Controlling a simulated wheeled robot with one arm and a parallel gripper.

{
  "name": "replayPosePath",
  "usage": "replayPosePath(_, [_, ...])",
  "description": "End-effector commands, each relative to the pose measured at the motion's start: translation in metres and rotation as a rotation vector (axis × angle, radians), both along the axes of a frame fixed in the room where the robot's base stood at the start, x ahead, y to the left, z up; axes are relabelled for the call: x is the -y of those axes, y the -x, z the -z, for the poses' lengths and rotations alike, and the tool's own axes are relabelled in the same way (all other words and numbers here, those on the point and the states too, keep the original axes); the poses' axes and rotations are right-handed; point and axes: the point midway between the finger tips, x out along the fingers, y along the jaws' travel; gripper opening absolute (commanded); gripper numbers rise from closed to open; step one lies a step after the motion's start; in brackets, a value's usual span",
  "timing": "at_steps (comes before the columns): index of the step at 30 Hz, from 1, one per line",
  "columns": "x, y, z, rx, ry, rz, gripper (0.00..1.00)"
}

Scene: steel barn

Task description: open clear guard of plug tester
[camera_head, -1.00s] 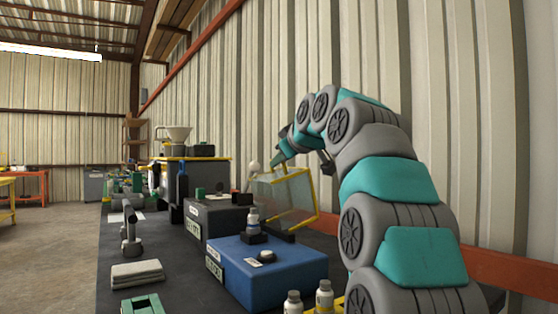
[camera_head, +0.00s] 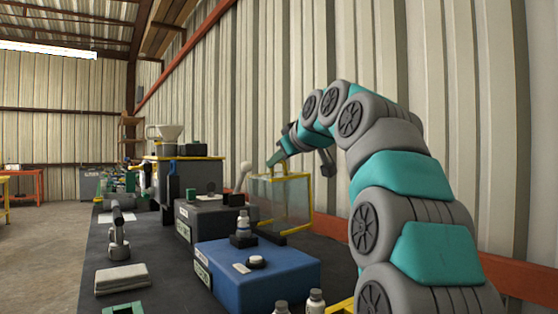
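The clear guard (camera_head: 297,204), a see-through panel in a yellow frame, stands at the back of the dark bench by the wall. It looks close to upright, beside a grey box (camera_head: 208,217) with a label on its front, which may be the plug tester's body. My gripper (camera_head: 277,160) is at the top edge of the guard's yellow frame and appears to touch it. Its fingers are too small and partly hidden, so I cannot tell whether they are shut on the frame.
A blue box (camera_head: 262,279) with a white button and a small bottle (camera_head: 243,223) stands in front. More bottles (camera_head: 315,300) are at the near edge. A funnel machine (camera_head: 180,170) stands behind.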

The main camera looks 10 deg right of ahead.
Motion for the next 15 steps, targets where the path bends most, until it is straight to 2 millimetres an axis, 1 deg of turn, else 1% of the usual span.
replayPosePath(1, [0.0,-0.0001,0.0001,0.0,0.0,0.0,0.32])
replayPosePath(3, [0.0002,0.0,0.0004,-0.001,0.0,0.0,0.4])
replayPosePath(4, [0.0002,-0.0001,0.0004,-0.001,0.0,0.0,0.42])
replayPosePath(11, [0.0004,0.0001,0.0006,-0.001,0.0,0.0,0.42])
replayPosePath(15, [0.0013,0.0045,-0.0011,-0.001,0.0,0.0,0.42])
